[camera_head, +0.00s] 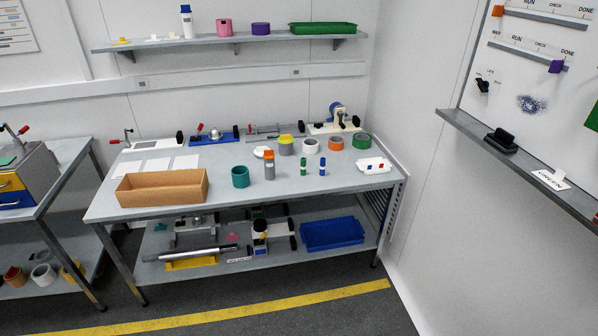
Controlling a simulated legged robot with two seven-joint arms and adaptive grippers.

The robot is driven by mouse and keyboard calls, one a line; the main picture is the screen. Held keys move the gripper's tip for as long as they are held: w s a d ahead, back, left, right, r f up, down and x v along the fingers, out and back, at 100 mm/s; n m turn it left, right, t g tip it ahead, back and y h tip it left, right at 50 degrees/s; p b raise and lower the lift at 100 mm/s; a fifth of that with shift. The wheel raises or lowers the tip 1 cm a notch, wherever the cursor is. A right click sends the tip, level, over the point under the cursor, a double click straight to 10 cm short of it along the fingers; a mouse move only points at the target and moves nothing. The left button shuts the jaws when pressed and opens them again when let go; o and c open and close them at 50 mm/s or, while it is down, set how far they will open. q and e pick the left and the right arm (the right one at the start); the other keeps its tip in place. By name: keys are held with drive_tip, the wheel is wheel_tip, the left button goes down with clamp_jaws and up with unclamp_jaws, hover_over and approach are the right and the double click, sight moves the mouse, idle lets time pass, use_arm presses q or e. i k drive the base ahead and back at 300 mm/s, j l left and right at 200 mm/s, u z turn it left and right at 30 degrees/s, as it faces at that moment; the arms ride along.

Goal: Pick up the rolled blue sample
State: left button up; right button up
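A small upright blue cylinder (322,167) with a pale band stands on the grey workbench top (220,210), near its front edge and right of the middle. It looks like the rolled blue sample, but is too small to be sure. A similar green cylinder (303,167) stands just to its left, apart from it. Neither of my grippers shows in the head view, and nothing is seen touching the blue cylinder.
An orange-topped bottle (269,166) and a teal roll (240,177) stand left of the cylinders. A white tray (374,165) with small red and blue pieces lies to the right. Several tape rolls stand behind. A cardboard box (161,188) fills the front left. The floor in front is clear.

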sight(323, 159)
drive_tip(key=i+j+z, duration=0.1)
drive_tip(key=z, duration=0.4)
drive_tip(key=i+j+z, duration=0.2)
drive_tip(key=z, duration=0.3)
drive_tip(key=i+j, duration=0.05)
drive_tip(key=i, duration=0.05)
